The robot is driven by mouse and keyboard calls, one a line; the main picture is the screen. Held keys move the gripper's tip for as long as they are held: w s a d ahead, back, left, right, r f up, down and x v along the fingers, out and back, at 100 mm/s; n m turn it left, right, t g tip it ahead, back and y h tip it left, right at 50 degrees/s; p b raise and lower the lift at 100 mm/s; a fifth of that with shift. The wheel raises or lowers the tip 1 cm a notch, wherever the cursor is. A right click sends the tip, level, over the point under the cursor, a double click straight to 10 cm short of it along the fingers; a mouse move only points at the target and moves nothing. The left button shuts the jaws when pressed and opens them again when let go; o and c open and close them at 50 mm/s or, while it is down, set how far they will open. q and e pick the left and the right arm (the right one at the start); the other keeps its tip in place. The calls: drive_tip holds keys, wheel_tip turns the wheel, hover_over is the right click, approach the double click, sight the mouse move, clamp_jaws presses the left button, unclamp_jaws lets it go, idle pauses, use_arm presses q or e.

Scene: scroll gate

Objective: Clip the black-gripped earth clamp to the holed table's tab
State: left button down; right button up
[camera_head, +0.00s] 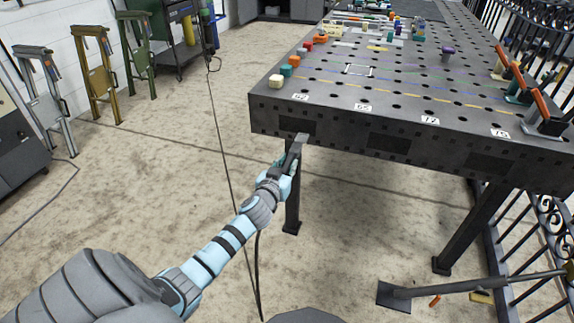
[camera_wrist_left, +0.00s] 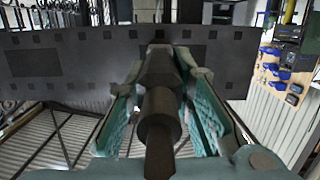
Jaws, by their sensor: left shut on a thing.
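The holed table (camera_head: 400,120) is dark grey, with its near corner in front of my left arm. My left gripper (camera_head: 285,170) is just below its front edge, shut on the black-gripped earth clamp (camera_head: 293,156). In the left wrist view the clamp (camera_wrist_left: 160,105) lies between the teal fingers of the left gripper (camera_wrist_left: 160,100) and points at the table's side face (camera_wrist_left: 70,65). A small grey piece, seemingly the tab (camera_head: 301,137), shows at the clamp's tip under the edge. I cannot tell whether the jaws are around it. My right gripper is out of view.
Coloured blocks (camera_head: 286,71) line the table's left edge. Orange-handled tools (camera_head: 541,105) stand at its right side, near black ironwork (camera_head: 555,215). Several metal stands (camera_head: 95,75) are at the far left. A dark cable (camera_head: 257,265) hangs below my left forearm. The floor to the left is mostly clear.

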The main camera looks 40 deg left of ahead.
sight(293, 153)
use_arm(q)
drive_tip(key=shift+w+a, duration=0.1)
drive_tip(key=shift+w, duration=0.25)
idle(0.3)
drive_tip(key=shift+w+a, duration=0.15)
drive_tip(key=shift+w, duration=0.2)
drive_tip(key=shift+w+a+b, duration=0.15)
drive_tip(key=shift+w+b, duration=0.3)
drive_tip(key=shift+b, duration=0.05)
idle(0.4)
drive_tip(key=shift+w+a, duration=0.1)
drive_tip(key=shift+w, duration=0.25)
drive_tip(key=shift+w+a+b, duration=0.2)
drive_tip(key=shift+w+b, duration=0.2)
drive_tip(key=shift+w, duration=0.15)
idle(1.3)
drive_tip(key=c, duration=1.2)
unclamp_jaws()
drive_tip(key=shift+c, duration=0.2)
